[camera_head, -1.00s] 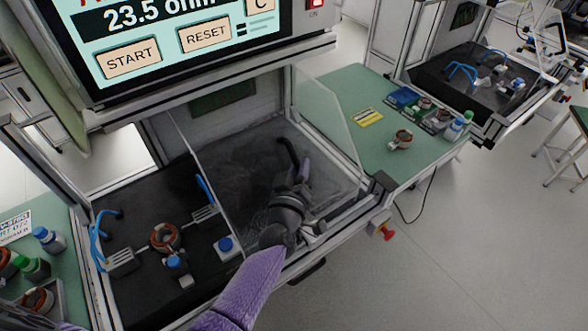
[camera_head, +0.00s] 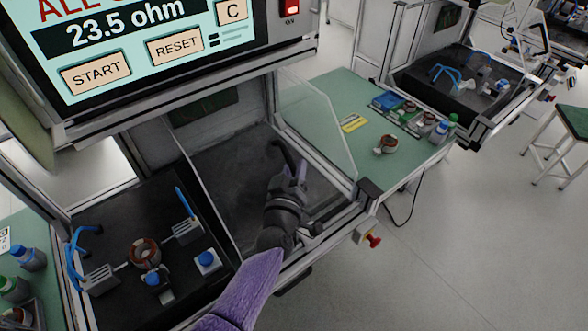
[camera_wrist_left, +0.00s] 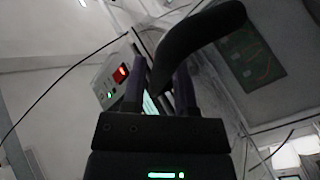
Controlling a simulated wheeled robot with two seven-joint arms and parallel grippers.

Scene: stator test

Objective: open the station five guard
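The guard (camera_head: 318,125) is a clear pane at the station under the screen. Its left edge runs down past the black test bed, and its right part overlaps the view of the green table. A curved black handle (camera_head: 281,150) stands up at my left gripper (camera_head: 292,172). In the left wrist view the handle (camera_wrist_left: 205,38) passes between the two fingers of my left gripper (camera_wrist_left: 160,82), which look closed around it. The gripper body hides the handle's lower part in the head view. My right gripper is not in view.
A copper-wound stator (camera_head: 145,252) sits between clamps on the black bed, with blue-capped parts beside it. The screen (camera_head: 140,45) overhangs the station. A red knob (camera_head: 373,240) juts from the front right corner. The green table (camera_head: 345,95) holds bottles and another stator.

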